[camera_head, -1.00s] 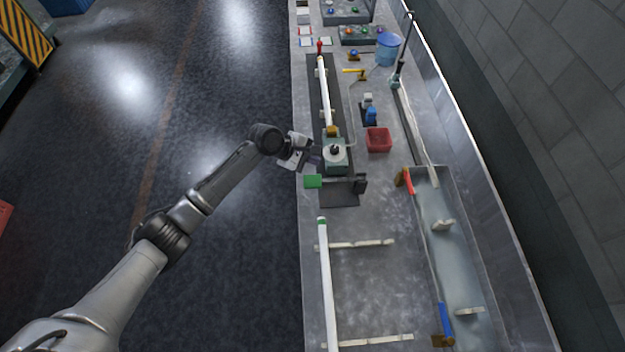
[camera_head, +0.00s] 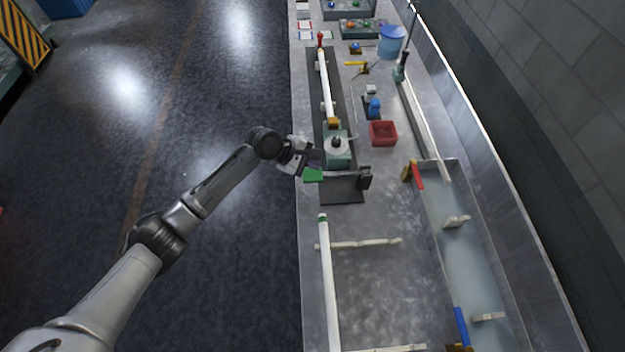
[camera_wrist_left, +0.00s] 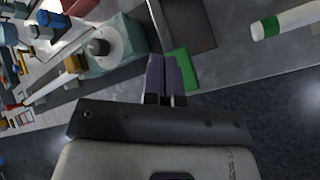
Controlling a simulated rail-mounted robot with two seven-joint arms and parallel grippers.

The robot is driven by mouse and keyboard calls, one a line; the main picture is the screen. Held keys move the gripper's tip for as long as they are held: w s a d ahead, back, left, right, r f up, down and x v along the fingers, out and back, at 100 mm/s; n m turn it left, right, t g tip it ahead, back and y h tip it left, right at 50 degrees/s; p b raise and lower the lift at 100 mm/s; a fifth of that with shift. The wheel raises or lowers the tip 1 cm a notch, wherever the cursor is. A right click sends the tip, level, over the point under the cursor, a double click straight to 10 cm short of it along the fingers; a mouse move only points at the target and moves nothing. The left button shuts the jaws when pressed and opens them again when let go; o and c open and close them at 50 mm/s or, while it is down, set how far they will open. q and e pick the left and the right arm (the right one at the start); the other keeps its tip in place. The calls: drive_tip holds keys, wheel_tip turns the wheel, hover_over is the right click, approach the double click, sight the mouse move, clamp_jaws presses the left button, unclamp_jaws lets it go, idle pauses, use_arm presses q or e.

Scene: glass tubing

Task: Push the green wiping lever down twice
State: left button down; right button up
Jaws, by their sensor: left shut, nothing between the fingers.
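The green wiping lever (camera_head: 313,175) is a flat green pad at the left edge of the bench, beside the dark plate (camera_head: 342,192) and just in front of the grey-green machine (camera_head: 337,160) with its round white top. My left gripper (camera_head: 314,159) is at the pad's far edge in the head view, fingers shut with nothing between them. In the left wrist view the shut purple-grey fingers (camera_wrist_left: 163,72) overlap the near side of the green pad (camera_wrist_left: 188,72). Whether they touch it, I cannot tell. My right gripper is not in view.
A white tube with a green end (camera_head: 326,270) lies on supports nearer me. Another white tube (camera_head: 325,85) lies beyond the machine. A red bin (camera_head: 383,133) and blue item (camera_head: 374,106) stand to the right. A trough (camera_head: 460,250) runs along the right side.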

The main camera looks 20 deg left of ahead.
sight(324, 174)
use_arm(q)
drive_tip(key=shift+f, duration=1.05)
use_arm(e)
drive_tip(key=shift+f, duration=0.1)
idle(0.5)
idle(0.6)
use_arm(q)
drive_tip(key=shift+f, duration=0.1)
drive_tip(key=shift+f, duration=0.25)
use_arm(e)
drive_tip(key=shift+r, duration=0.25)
use_arm(q)
drive_tip(key=shift+f, duration=0.1)
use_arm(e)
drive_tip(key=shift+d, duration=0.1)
